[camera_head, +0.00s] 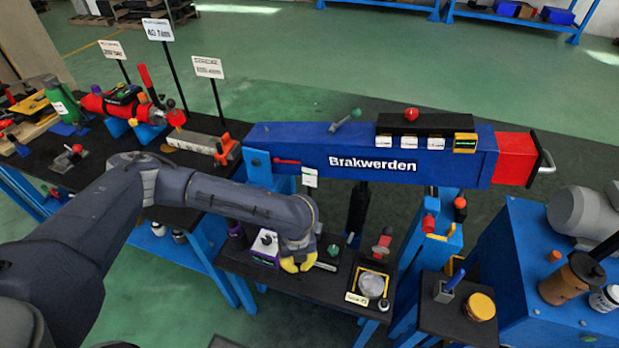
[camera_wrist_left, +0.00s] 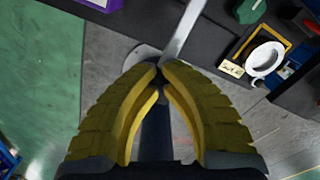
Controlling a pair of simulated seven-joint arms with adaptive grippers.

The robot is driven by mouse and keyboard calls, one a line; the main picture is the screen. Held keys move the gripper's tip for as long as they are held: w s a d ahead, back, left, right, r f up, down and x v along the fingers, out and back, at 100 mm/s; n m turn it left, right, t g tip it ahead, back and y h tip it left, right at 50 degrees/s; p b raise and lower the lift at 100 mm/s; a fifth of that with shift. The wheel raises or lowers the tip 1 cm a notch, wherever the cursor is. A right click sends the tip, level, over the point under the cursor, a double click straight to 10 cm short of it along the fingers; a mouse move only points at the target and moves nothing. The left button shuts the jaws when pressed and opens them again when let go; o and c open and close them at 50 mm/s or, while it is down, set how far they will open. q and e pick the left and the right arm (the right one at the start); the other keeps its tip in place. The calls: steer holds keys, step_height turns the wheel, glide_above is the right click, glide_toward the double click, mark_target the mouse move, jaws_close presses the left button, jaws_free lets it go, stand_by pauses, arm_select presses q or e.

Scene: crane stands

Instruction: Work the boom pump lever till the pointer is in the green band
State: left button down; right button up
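The blue boom (camera_head: 390,162), lettered "Brakwerden", spans the middle of the head view. My left gripper (camera_head: 297,265), with yellow fingers, is low over the black bench below the boom. In the left wrist view its fingertips (camera_wrist_left: 161,68) come together at a pale metal lever bar (camera_wrist_left: 184,32), and a dark rod (camera_wrist_left: 156,132) shows between the fingers. The bar also shows beside the gripper in the head view (camera_head: 326,266). A round dial (camera_head: 371,284) in a yellow frame sits to its right; its pointer and green band are too small to read. My right gripper is out of view.
A purple-and-white box (camera_head: 265,246) stands just left of my left gripper. A red-handled part (camera_head: 382,243) stands behind the dial. Another bench at the left holds a red cylinder (camera_head: 115,103) and signs. A blue cabinet (camera_head: 520,262) is at the right.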

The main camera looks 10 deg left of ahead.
arm_select(q)
step_height(320, 180, up, 9)
steer(key=shift+r, duration=0.15)
stand_by(0.8)
steer(key=shift+r, duration=0.2)
stand_by(0.5)
stand_by(0.9)
